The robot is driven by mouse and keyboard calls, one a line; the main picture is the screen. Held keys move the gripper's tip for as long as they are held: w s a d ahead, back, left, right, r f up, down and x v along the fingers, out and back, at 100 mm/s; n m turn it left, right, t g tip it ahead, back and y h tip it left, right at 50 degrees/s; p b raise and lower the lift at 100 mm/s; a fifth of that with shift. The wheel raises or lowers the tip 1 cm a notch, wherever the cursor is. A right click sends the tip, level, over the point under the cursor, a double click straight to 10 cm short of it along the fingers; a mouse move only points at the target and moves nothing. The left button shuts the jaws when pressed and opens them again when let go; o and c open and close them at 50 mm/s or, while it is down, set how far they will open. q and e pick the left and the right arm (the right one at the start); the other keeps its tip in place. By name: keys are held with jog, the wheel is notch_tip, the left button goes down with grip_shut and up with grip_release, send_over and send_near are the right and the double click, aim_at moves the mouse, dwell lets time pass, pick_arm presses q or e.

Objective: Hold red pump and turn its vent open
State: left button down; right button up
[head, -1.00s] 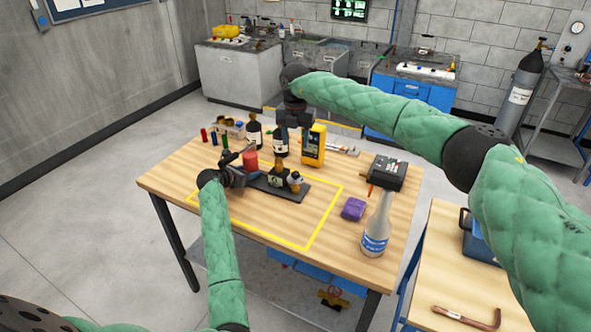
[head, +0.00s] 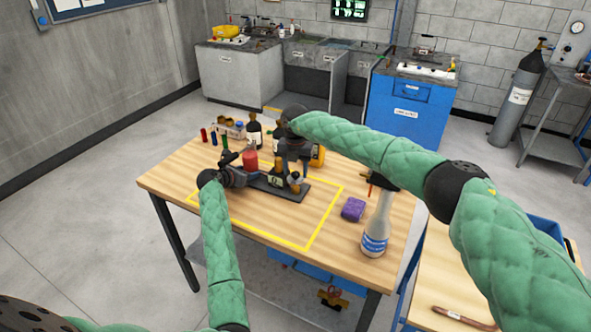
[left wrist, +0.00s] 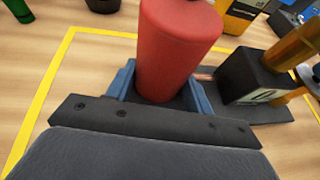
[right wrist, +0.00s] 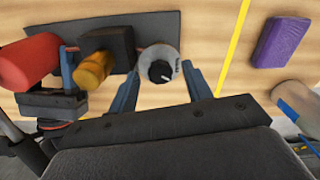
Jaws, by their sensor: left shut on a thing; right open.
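The red pump stands on a dark base plate inside the yellow outline; its red cylinder (head: 250,160) also shows in the left wrist view (left wrist: 175,45). A dark block with a brass cylinder (right wrist: 93,70) sits along the plate. At the plate's end is the vent, a pale round disc with a black knob (right wrist: 160,70). My left gripper (left wrist: 160,90) is shut on the red cylinder, its blue fingers on either side. My right gripper (head: 297,182) is open above the vent, with its blue fingers on either side of the disc in the right wrist view; contact cannot be told.
Dark bottles (head: 254,133) and a yellow meter (head: 318,157) stand behind the pump. The table's front (head: 285,222) is clear.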

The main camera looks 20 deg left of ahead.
jog(key=c, duration=1)
jog(key=shift+o, duration=0.2)
jog(key=shift+n, duration=3)
jog(key=o, duration=1)
jog(key=shift+c, duration=0.2)
